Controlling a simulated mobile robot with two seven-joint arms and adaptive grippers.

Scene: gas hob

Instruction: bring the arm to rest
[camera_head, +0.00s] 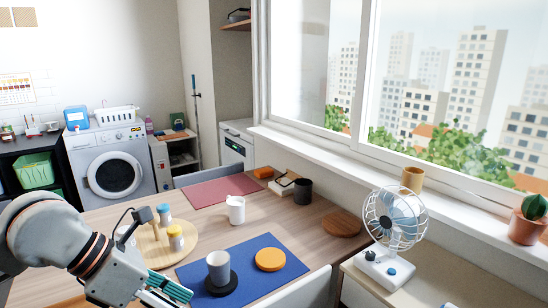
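My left arm comes in from the lower left. Its gripper (168,291) is low over the near part of the table, at the left edge of the blue mat (276,285). Its teal fingers point right and down, and I see nothing held between them. The viewing angle does not show clearly how far apart they are. My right gripper is not in view.
A round wooden board (151,256) with small jars (175,237) stands behind the gripper. An orange disc (270,259) lies on the mat. A white jug (236,210), a dark mug (303,191) and a fan (394,222) are farther away. The table's middle has bare wood.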

